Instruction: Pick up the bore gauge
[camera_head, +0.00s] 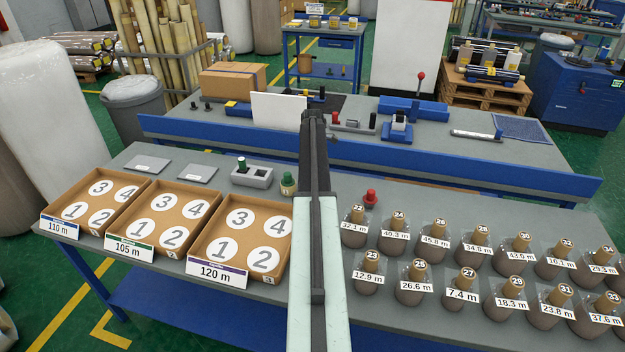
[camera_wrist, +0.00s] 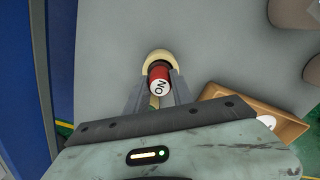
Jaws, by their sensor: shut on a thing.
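In the wrist view the bore gauge shows a red round end (camera_wrist: 159,82) marked "NO". My gripper (camera_wrist: 158,92) is shut on it, with a grey finger on each side. A cream ring (camera_wrist: 157,56) curves around its far side. How it meets the gauge, and whether the gauge touches the table, I cannot tell. In the head view my arm hides the gripper. A red-topped piece (camera_head: 371,198) stands just right of my arm; I cannot tell if it is the same gauge. A grey two-place holder (camera_head: 252,176) left of the arm has a green-topped piece (camera_head: 241,163) in it.
A cream and green piece (camera_head: 288,184) stands close left of my arm. Three numbered trays (camera_head: 192,246) lie at left. Several wrapped rolls (camera_head: 416,279) stand close together at right. Behind is a second table with a blue rail (camera_head: 450,170). Bare grey tabletop surrounds the held gauge.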

